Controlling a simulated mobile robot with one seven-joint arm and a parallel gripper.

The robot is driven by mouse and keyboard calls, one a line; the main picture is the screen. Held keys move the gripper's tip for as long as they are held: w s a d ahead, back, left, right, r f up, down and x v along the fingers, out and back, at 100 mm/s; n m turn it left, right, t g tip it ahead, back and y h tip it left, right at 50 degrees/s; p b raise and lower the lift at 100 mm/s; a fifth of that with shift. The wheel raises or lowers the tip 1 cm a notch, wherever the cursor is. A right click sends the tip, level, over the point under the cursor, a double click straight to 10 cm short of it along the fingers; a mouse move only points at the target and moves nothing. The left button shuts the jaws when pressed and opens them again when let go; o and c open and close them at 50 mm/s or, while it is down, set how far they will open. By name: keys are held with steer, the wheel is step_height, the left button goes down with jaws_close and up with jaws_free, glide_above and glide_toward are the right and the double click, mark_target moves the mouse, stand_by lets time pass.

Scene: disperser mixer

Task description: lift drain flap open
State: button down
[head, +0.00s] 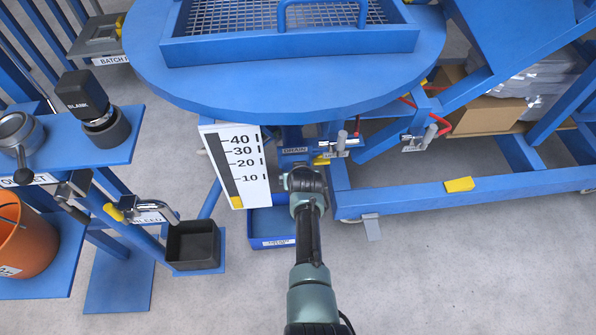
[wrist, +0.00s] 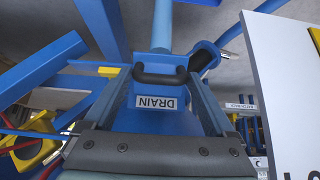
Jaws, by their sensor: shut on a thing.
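The blue drain flap (wrist: 157,118) shows in the wrist view between my fingers, with an upside-down DRAIN label. A black bar handle (wrist: 160,78) is at its far edge. My gripper (wrist: 161,80) has a fingertip at each end of this handle and is shut on it. In the head view my gripper (head: 303,178) is under the round blue platform, just below the DRAIN label (head: 295,150). My wrist hides most of the flap there, so its angle is hard to tell.
A white level scale (head: 240,163) stands close left of my gripper. A blue bin (head: 270,228) is on the floor below. Small valves (head: 341,146) sit to the right. A black cup (head: 193,245) is at the left, and open floor (head: 440,270) lies at the right.

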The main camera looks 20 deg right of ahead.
steer(key=shift+s+d+r+g, duration=0.15)
steer(key=shift+d+g, duration=0.1)
steer(key=shift+g, duration=0.15)
jaws_free()
steer(key=p+v, duration=0.8)
steer(key=v, duration=0.5)
steer(key=shift+a, duration=0.1)
